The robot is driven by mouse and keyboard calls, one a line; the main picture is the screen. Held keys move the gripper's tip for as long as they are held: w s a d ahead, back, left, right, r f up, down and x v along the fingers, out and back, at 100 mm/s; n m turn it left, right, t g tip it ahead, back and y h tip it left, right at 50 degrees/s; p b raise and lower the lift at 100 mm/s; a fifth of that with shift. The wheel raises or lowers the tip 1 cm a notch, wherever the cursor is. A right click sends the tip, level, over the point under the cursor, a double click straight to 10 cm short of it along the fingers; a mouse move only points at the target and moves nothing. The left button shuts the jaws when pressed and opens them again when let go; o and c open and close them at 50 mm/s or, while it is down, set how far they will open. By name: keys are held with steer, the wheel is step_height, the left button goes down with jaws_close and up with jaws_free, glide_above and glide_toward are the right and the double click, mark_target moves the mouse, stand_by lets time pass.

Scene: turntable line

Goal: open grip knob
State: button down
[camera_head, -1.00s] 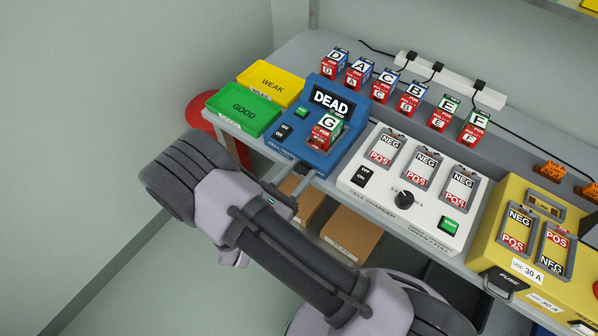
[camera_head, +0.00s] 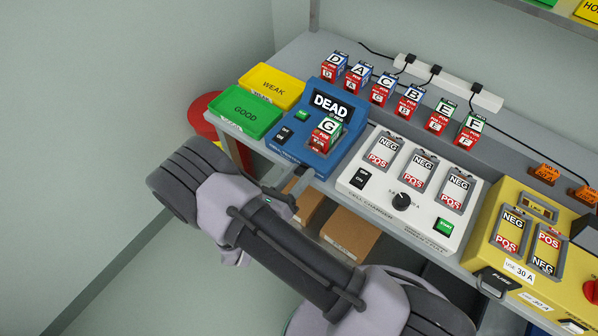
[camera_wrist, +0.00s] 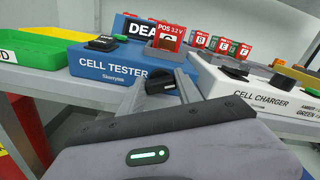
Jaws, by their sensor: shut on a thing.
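The blue cell tester (camera_head: 306,150) stands on the bench, its display reading DEAD. A black knob (camera_wrist: 160,82) sits on the tester's front face in the wrist view. My gripper (camera_wrist: 158,84) has one finger on each side of this knob and is shut on it. In the head view my gripper (camera_head: 293,181) is at the tester's front edge, and the knob is hidden there. A cell marked G (camera_head: 326,132) sits in the tester's slot.
The white cell charger (camera_head: 375,192) stands close on the right, with its own dial (camera_head: 401,202) and several empty slots. Green GOOD tray (camera_head: 240,118) and yellow WEAK tray (camera_head: 270,90) are at the left. Several cells stand behind. Cardboard boxes (camera_head: 348,238) lie below the bench.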

steer(key=shift+n, duration=0.5)
steer(key=c, duration=0.8)
jaws_free()
steer(key=shift+c, duration=0.2)
